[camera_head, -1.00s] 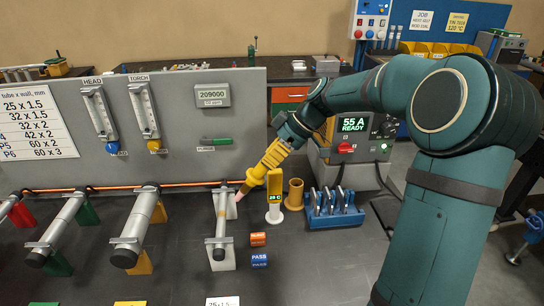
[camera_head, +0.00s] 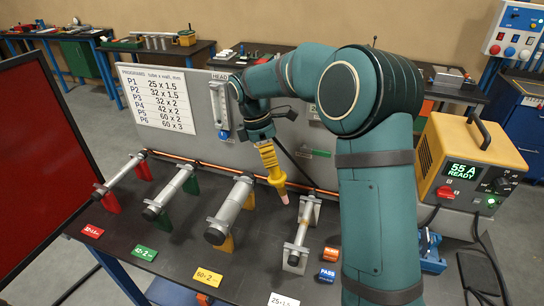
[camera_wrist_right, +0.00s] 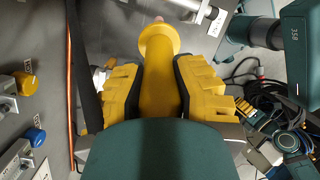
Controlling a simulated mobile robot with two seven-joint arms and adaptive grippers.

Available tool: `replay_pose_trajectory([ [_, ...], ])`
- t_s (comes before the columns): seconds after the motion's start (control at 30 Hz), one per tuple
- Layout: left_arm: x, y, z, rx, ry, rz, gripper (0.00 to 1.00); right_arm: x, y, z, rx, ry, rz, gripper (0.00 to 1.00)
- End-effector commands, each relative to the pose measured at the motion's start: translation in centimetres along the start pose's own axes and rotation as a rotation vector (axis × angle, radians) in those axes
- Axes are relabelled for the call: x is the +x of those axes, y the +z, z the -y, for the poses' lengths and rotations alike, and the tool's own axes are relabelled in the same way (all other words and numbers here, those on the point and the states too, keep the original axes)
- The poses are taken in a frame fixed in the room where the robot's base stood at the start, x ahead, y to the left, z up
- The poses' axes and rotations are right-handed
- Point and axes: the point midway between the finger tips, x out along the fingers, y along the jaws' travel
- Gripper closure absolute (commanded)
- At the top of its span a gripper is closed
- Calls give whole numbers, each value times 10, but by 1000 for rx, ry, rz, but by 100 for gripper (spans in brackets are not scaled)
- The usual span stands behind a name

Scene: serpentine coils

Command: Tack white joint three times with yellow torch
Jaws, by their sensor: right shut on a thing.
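The yellow torch (camera_head: 277,178) points down with its pale pink tip lowest. My right gripper (camera_head: 268,158) is shut around it; in the wrist view the torch (camera_wrist_right: 158,75) runs between the two yellow finger pads. The white joint (camera_head: 301,229) is a grey tube on white supports, the rightmost of the tubes on the bench. The torch tip shows just left of the joint's far part and looks apart from it; its exact height is unclear.
Three other tubes, with red, green (camera_head: 171,193) and yellow (camera_head: 232,208) supports, stand to the left. A grey panel (camera_head: 190,115) rises behind. A yellow welding power source (camera_head: 467,165) stands at the right. Orange and blue PASS (camera_head: 327,275) blocks lie right of the joint.

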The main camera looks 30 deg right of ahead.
Motion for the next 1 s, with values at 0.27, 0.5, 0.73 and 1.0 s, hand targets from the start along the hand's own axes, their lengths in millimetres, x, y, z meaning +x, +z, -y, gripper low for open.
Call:
replay_pose_trajectory([
  [0.27,18,3,7,-2,-1,-1,53,27,8,3,2,0,-2,100],
  [0.5,42,6,16,-4,-4,-3,53,49,14,6,1,-1,-4,100],
  [0.73,56,7,20,-4,-8,-4,53,61,20,8,1,0,-4,100],
  [1.0,59,8,22,-5,-9,-4,53,63,22,9,1,-1,-4,100],
])
